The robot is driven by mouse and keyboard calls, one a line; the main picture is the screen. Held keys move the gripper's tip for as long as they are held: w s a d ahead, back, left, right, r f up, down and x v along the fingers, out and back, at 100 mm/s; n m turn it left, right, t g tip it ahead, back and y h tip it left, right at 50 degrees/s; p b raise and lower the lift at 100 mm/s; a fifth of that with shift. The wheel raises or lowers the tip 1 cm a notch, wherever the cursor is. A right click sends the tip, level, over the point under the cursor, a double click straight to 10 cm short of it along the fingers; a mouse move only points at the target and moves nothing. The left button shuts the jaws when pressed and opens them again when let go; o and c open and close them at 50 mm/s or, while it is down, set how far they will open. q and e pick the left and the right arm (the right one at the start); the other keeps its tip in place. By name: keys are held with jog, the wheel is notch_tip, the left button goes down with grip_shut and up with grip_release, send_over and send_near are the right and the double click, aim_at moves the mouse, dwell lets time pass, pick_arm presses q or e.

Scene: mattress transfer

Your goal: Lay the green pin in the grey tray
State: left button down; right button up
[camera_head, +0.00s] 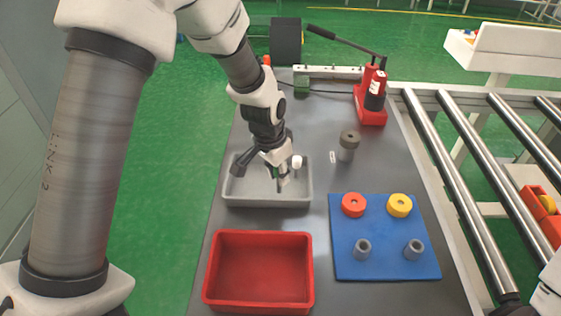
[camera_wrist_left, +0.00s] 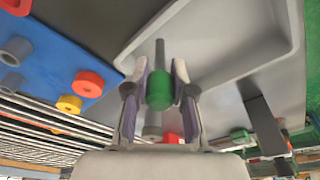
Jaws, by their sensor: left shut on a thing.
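The grey tray (camera_head: 234,198) stands on the table at the centre left in the head view. It also shows at the upper right in the left wrist view (camera_wrist_left: 240,68). My left gripper (camera_head: 284,178) is over the tray, pointing down. In the left wrist view its fingers (camera_wrist_left: 160,84) are shut on the green pin (camera_wrist_left: 159,92), gripping its green head with the grey shank (camera_wrist_left: 160,55) sticking out. In the head view the fingers mostly hide the pin. I cannot tell whether the pin touches the tray floor. My right gripper is out of view.
A red bin (camera_head: 260,275) stands in front of the tray. A blue board (camera_head: 385,265) with red, yellow and grey rings lies to the right. A grey-brown cylinder (camera_head: 348,145) stands behind it. A red press (camera_head: 372,100) is at the back, and a roller conveyor (camera_head: 470,170) runs along the right.

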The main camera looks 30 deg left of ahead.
pick_arm(q)
jog(key=w+f, duration=0.1)
jog(key=w, duration=0.1)
jog(key=w+a+f+p, duration=0.1)
jog(key=w, duration=0.1)
jog(key=w+a+f, duration=0.1)
jog(key=w, duration=0.1)
jog(key=shift+a+f+p, duration=0.15)
jog(key=shift+f+p, duration=0.15)
jog(key=shift+f, duration=0.3)
jog(key=shift+f, duration=0.1)
jog(key=c, duration=1)
grip_release()
jog(key=r, duration=0.4)
jog(key=s+r, duration=0.1)
jog(key=r, duration=0.3)
jog(key=s+r, duration=0.1)
jog(key=r, duration=0.3)
jog(key=shift+a+r+b, duration=0.1)
jog(key=shift+a+b, duration=0.2)
jog(key=shift+b, duration=0.05)
